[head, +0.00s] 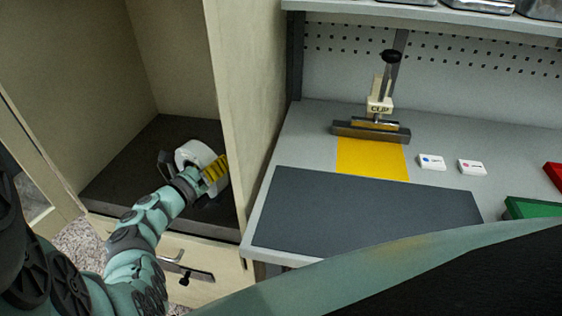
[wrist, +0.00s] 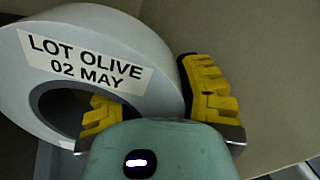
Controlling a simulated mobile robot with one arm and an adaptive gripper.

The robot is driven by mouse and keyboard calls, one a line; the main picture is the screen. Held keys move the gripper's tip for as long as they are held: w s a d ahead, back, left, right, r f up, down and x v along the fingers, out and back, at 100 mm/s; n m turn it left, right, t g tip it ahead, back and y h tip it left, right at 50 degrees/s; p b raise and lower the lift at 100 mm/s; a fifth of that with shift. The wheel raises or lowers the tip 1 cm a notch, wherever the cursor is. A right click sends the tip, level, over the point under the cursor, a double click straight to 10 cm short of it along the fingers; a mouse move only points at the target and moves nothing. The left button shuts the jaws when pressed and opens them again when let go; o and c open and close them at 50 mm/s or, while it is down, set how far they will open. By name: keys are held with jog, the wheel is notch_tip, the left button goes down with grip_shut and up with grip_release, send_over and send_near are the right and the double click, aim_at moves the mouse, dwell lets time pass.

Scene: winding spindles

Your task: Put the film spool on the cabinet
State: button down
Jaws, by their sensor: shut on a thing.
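The film spool (head: 191,153) is a white roll with a grey core. In the wrist view the spool (wrist: 130,38) carries a label reading "LOT OLIVE 02 MAY". My gripper (head: 207,172) is shut on the spool's ring wall; in the wrist view, one yellow-padded finger of my gripper (wrist: 158,105) is in the core and the other is outside the ring. The cabinet (head: 245,110) is open at the left. The spool is inside its opening, over the dark cabinet floor (head: 112,188); I cannot tell whether it touches it. My arm hides part of the floor.
A drawer with a dark handle (head: 187,271) is below the opening. Green and red trays are at the right edge.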

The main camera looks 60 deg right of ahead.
jog(key=shift+r, duration=0.1)
jog(key=c, duration=1)
grip_release()
jog(key=shift+f, duration=0.2)
jog(key=shift+c, duration=0.2)
jog(key=o, duration=0.5)
jog(key=shift+c, duration=0.2)
